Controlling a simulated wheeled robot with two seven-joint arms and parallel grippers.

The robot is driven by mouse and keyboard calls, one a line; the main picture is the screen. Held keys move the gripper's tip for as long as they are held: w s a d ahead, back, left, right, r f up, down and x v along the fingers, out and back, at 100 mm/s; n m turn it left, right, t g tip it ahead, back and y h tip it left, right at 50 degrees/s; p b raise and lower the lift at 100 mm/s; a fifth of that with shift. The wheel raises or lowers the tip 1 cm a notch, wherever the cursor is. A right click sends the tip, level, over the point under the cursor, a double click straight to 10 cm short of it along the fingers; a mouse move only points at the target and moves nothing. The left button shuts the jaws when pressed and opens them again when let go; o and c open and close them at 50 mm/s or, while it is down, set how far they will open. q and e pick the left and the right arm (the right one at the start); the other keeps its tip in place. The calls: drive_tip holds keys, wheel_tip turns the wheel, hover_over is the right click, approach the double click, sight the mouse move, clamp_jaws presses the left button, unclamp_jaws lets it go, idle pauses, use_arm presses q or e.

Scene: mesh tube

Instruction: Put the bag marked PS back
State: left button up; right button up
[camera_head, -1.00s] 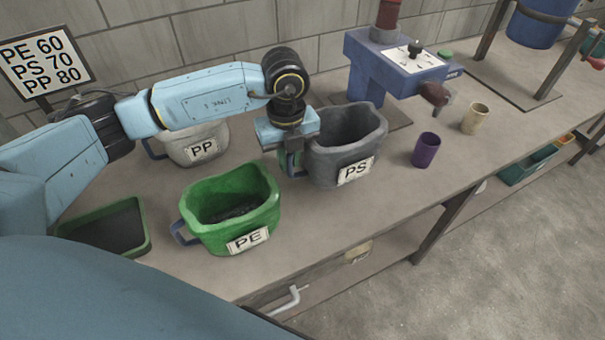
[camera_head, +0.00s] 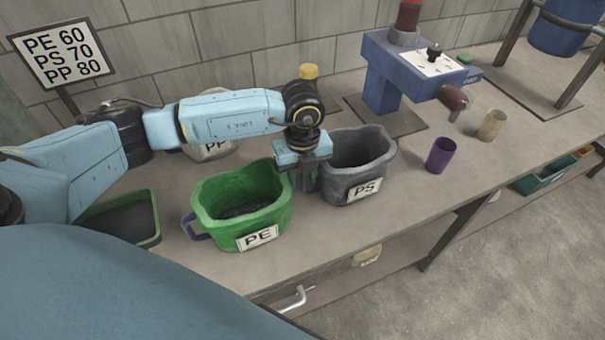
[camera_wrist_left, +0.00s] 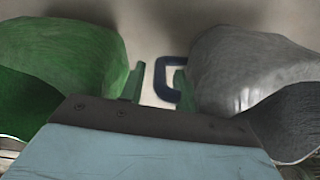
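The grey bag with the PS label (camera_head: 365,190) stands upright on the bench, in the middle of the head view. My left gripper (camera_head: 304,180) is low at its left side, between it and the green PE bag (camera_head: 205,205). In the left wrist view, the gripper's green fingers (camera_wrist_left: 160,84) are apart. The dark handle (camera_wrist_left: 158,82) of the grey bag (camera_wrist_left: 235,65) lies between them, with gaps on both sides. The PP bag (camera_head: 215,152) is behind my arm and mostly hidden. My right gripper is not in view.
A sign (camera_head: 62,55) reads PE 60, PS 70, PP 80. A green-rimmed tray (camera_head: 150,238) is at the left. A blue machine (camera_head: 385,85), a purple cup (camera_head: 440,155) and a beige cup (camera_head: 492,125) are right of the PS bag. The bench's front edge is close.

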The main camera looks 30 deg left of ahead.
use_arm(q)
drive_tip(key=shift+o, duration=0.3)
drive_tip(key=shift+r, duration=0.1)
wheel_tip(320, 180, up, 12)
idle(0.4)
